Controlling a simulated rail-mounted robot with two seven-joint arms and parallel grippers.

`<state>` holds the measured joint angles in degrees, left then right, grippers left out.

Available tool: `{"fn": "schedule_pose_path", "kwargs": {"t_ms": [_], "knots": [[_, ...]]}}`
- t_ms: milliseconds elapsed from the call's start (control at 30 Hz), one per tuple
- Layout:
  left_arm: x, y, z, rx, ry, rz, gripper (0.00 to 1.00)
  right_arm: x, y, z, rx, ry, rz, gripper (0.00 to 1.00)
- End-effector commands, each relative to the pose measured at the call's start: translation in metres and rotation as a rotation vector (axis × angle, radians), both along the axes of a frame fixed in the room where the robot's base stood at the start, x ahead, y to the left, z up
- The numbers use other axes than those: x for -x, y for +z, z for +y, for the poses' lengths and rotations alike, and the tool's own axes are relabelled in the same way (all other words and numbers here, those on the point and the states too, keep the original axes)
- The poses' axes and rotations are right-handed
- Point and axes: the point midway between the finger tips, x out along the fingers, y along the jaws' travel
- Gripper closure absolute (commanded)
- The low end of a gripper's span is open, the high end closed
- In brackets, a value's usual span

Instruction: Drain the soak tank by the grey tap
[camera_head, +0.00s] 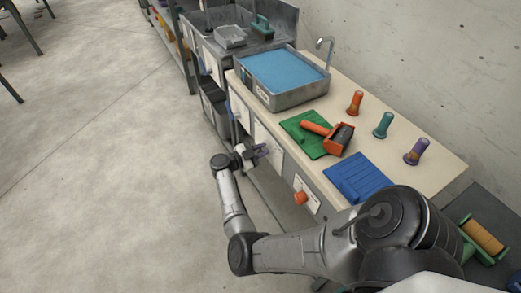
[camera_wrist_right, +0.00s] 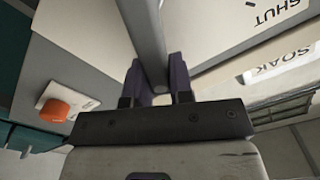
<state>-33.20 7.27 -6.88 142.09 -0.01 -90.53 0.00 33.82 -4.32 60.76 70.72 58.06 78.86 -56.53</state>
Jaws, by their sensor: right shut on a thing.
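The soak tank (camera_head: 290,98) is a grey metal tray filled with blue liquid on the bench top. My right gripper (camera_head: 262,150) is low in front of the bench, beside its front panel. In the right wrist view my right gripper (camera_wrist_right: 158,82) is shut on a grey bar, the grey tap's lever (camera_wrist_right: 146,35), between its purple fingers. Labels reading SHUT (camera_wrist_right: 268,14) and SOAK (camera_wrist_right: 282,64) are near it. In the head view the gripper hides most of the lever. My left gripper is not in view.
An orange knob (camera_head: 300,198) sits on the front panel, right of the gripper; it also shows in the wrist view (camera_wrist_right: 66,108). A dark bin (camera_head: 215,108) stands left; the floor is clear.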

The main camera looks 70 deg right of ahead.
Motion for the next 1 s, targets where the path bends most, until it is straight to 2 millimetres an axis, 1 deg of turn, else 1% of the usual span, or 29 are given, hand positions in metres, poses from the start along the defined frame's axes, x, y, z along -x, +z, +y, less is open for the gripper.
{"fn": "schedule_pose_path", "kwargs": {"t_ms": [133, 167, 400, 433, 633, 767, 867, 1000], "knots": [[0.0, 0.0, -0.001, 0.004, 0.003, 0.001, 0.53, 0.0, 0.0, 0.0, 0.0, -0.001, 0.0, 1.0], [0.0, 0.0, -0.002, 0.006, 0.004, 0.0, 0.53, 0.0, 0.0, 0.0, 0.0, -0.001, 0.0, 0.78], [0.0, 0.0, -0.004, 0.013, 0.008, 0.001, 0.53, 0.0, 0.0, 0.0, -0.001, 0.0, 0.001, 0.55], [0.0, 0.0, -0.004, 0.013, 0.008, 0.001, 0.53, 0.0, 0.0, 0.0, -0.001, 0.0, 0.001, 0.53], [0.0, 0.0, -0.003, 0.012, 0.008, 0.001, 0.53, 0.0, 0.0, 0.0, -0.001, 0.0, 0.001, 0.53], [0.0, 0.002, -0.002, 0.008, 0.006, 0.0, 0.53, -0.005, 0.0, 0.005, -0.003, 0.001, 0.0, 0.53], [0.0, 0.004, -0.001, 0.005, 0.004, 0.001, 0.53, -0.013, 0.001, 0.014, -0.003, 0.001, -0.001, 0.53], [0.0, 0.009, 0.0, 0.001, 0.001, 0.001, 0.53, -0.031, 0.001, 0.034, -0.005, 0.003, 0.0, 0.53]]}}
